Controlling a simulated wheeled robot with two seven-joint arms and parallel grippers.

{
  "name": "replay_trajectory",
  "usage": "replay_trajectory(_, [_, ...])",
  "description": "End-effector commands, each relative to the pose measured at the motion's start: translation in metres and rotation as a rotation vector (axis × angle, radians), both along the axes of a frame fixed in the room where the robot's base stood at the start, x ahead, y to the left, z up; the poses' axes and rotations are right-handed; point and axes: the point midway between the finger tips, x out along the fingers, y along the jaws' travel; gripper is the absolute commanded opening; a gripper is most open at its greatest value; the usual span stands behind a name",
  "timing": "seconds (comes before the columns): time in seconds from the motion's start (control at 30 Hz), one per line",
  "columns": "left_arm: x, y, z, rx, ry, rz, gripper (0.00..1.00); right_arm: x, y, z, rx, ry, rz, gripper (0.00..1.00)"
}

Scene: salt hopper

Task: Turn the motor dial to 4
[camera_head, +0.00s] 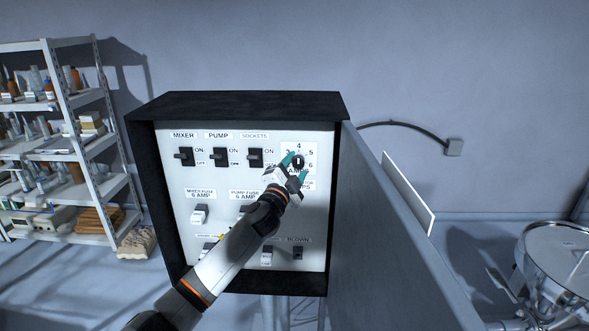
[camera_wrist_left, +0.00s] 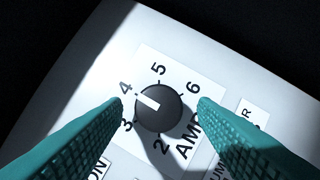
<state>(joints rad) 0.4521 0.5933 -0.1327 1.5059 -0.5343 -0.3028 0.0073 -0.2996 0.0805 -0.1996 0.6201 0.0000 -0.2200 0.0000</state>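The motor dial (camera_wrist_left: 158,110) is a round black knob on a white scale plate with the numbers 2 to 6 and "AMP". Its white pointer aims up-left, in line with the 4. In the head view the dial (camera_head: 298,161) sits at the upper right of the white panel. My left gripper (camera_wrist_left: 161,103) is open, with one teal finger on each side of the dial and visible gaps between fingers and knob. In the head view the left gripper (camera_head: 296,167) partly covers the dial's surroundings. My right gripper does not show.
The black-framed control box (camera_head: 235,106) holds switches labelled MIXER, PUMP and SOCKETS, plus fuses below. A grey panel (camera_head: 385,240) juts forward right of it. A shelf rack (camera_head: 75,150) stands left, and a metal drum (camera_head: 560,260) stands right.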

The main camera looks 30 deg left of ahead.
Motion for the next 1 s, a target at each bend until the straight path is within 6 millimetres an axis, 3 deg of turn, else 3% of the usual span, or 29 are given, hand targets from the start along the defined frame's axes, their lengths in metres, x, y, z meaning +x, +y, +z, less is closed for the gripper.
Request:
replay_trajectory(0.27, [-0.001,0.0,0.0,0.0,-0.001,0.0,0.53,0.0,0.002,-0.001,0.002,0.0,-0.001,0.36])
replay_trajectory(0.43, [-0.012,-0.002,-0.005,0.001,0.0,0.0,0.53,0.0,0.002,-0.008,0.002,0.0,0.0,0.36])
replay_trajectory(1.0, [-0.105,-0.022,-0.024,0.0,0.0,-0.001,0.53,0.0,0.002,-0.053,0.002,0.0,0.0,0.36])
